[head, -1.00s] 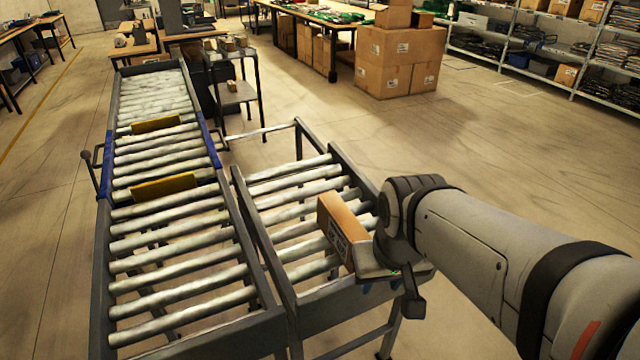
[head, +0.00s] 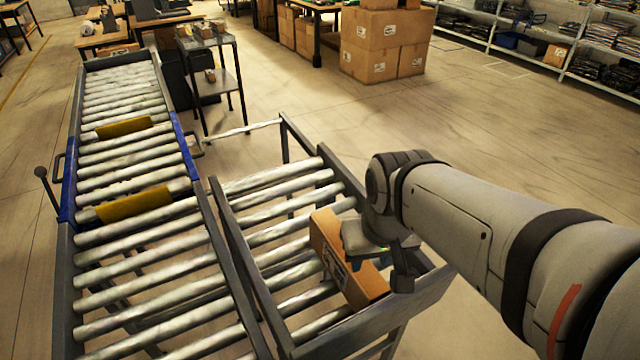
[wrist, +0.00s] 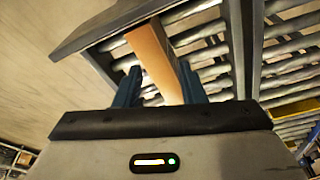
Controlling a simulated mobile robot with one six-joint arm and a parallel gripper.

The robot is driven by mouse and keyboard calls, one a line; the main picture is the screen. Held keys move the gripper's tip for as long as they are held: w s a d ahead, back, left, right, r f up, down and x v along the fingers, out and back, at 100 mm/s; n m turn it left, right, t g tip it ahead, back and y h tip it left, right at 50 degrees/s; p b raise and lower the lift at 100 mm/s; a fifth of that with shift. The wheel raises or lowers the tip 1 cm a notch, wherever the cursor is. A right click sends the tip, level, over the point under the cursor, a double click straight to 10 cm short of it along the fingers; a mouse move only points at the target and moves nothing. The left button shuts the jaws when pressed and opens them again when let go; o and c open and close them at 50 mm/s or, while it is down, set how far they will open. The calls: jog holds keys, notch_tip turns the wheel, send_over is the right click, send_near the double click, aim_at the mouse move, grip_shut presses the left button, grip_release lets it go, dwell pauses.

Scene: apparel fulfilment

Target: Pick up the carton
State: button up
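The carton (head: 328,240) is a brown box with a printed label on its side. It lies on the rollers of the short right-hand conveyor, near its front end. In the wrist view the carton (wrist: 155,55) runs up between and beyond the two blue fingers. My gripper (wrist: 158,82) is open, with one finger on each side of the carton; I cannot tell whether either finger touches it.
The short conveyor's dark end rail (head: 375,318) stands close to the carton. A longer roller conveyor (head: 140,255) with yellow bars runs along the left. A small metal cart (head: 215,80) and stacked boxes (head: 385,45) stand farther back. Open floor lies behind the arm.

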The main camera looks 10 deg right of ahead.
jog(key=shift+o, duration=1)
jog(key=shift+w+a, duration=0.1)
jog(key=shift+a, duration=0.05)
jog(key=shift+o, duration=0.7)
jog(key=shift+w, duration=0.3)
jog(key=o, duration=0.6)
jog(key=w+f, duration=0.1)
jog(key=w, duration=0.1)
jog(key=w+f+n+g, duration=0.1)
jog(key=w, duration=0.1)
jog(key=w+f+n+p, duration=0.1)
jog(key=w, duration=0.1)
jog(key=shift+w+f, duration=0.2)
jog(key=shift+f, duration=0.2)
jog(key=shift+n+g, duration=0.8)
jog(key=shift+n, duration=0.1)
jog(key=w+f, duration=0.3)
jog(key=f, duration=0.1)
jog(key=w+f+p, duration=0.1)
jog(key=w+f, duration=0.1)
jog(key=shift+w+a+f, duration=0.1)
jog(key=shift+w+f, duration=0.2)
jog(key=shift+f, duration=0.1)
jog(key=shift+w+f, duration=0.15)
jog(key=shift+f, duration=0.4)
jog(key=shift+w+d+f, duration=0.1)
jog(key=shift+d+f, duration=0.05)
jog(key=shift+f, duration=1.7)
jog(key=shift+w+d+f, duration=0.1)
jog(key=shift+f, duration=1.7)
